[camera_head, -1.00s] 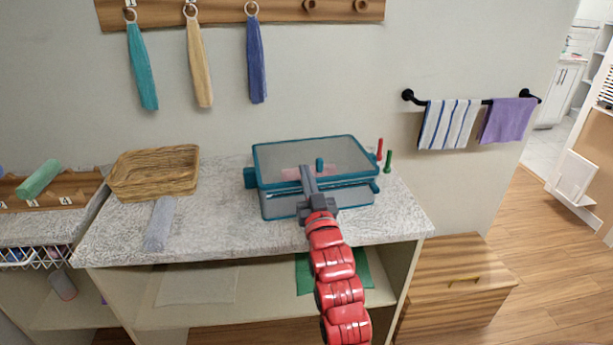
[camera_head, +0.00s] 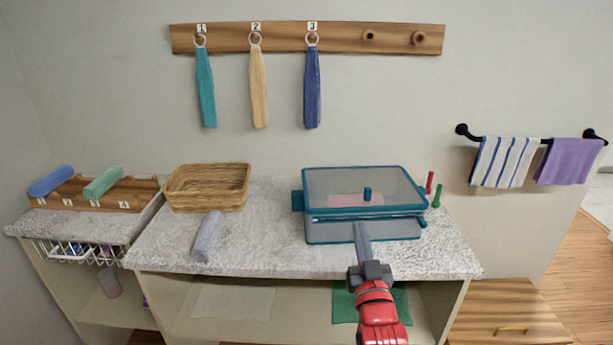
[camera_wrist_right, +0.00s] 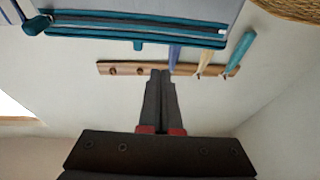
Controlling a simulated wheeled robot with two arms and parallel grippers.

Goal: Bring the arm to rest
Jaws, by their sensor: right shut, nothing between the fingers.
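My right gripper (camera_head: 362,240) is on the red arm in the head view, in front of the teal-edged clear box (camera_head: 320,235) on the counter. Its fingers are together with nothing between them. The fingers overlap the lower front of the box in the picture; I cannot tell whether they touch it. In the right wrist view the closed fingers (camera_wrist_right: 160,80) point toward the wall, with the box's teal edge (camera_wrist_right: 130,30) above them in the picture. A pink item (camera_head: 350,200) shows through the box lid. My left gripper does not show.
The speckled counter (camera_head: 270,255) also carries a wicker basket (camera_head: 208,188) and a grey rolled towel (camera_head: 207,236). Red (camera_head: 429,183) and green (camera_head: 436,196) pegs stand right of the box. A wooden drawer unit (camera_head: 500,300) is at lower right.

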